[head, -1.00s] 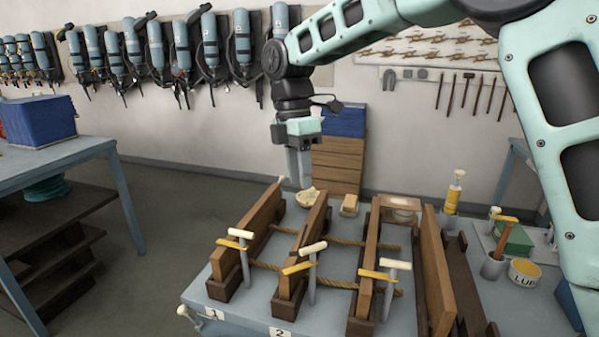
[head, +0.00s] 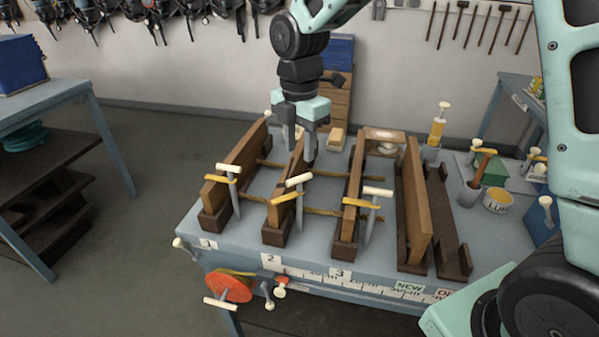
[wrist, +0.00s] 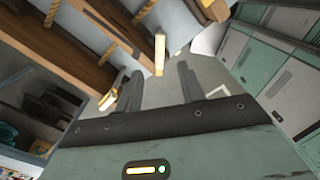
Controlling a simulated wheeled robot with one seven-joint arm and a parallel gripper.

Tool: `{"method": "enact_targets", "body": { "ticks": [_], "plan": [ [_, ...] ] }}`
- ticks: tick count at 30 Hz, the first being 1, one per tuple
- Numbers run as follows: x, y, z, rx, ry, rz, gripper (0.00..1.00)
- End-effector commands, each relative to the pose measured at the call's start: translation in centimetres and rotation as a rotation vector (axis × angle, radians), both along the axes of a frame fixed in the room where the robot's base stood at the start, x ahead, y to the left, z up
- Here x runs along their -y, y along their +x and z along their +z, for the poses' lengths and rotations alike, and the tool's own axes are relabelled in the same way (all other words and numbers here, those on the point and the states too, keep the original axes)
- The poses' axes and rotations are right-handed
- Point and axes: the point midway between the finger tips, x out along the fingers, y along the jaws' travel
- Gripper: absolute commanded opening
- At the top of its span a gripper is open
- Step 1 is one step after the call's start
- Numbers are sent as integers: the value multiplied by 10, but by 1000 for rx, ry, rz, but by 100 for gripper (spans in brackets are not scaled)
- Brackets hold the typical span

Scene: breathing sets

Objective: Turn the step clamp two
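Step clamp two (head: 298,205) stands at the near end of the middle plank (head: 288,180), behind the "2" label. It has a cream crossbar handle, a yellow bar and a grey upright post. My gripper (head: 299,148) points down over the far part of that plank, behind the clamp and apart from its handle. In the wrist view my gripper (wrist: 158,88) has its fingers spread with nothing held between them. A cream handle (wrist: 159,53) shows beyond the fingers there; I cannot tell which clamp it belongs to.
Clamp one (head: 230,190) stands to the left and clamp three (head: 370,212) to the right, both close by. Ropes (head: 335,212) run between the planks. An orange reel (head: 228,287) hangs on the bench front. Pots and tools crowd the bench's right side.

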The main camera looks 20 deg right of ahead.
Motion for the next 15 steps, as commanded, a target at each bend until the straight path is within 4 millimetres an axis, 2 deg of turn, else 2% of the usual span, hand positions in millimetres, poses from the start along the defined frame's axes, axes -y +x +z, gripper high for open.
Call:
{"method": "enact_targets", "body": {
  "ticks": [3, 9, 15],
  "plan": [
    [0, -1, -25, -7, -1, 1, 39],
    [-1, -1, -60, -4, -1, 1, 39],
    [0, 0, -80, -2, 0, -1, 39]
  ]
}}
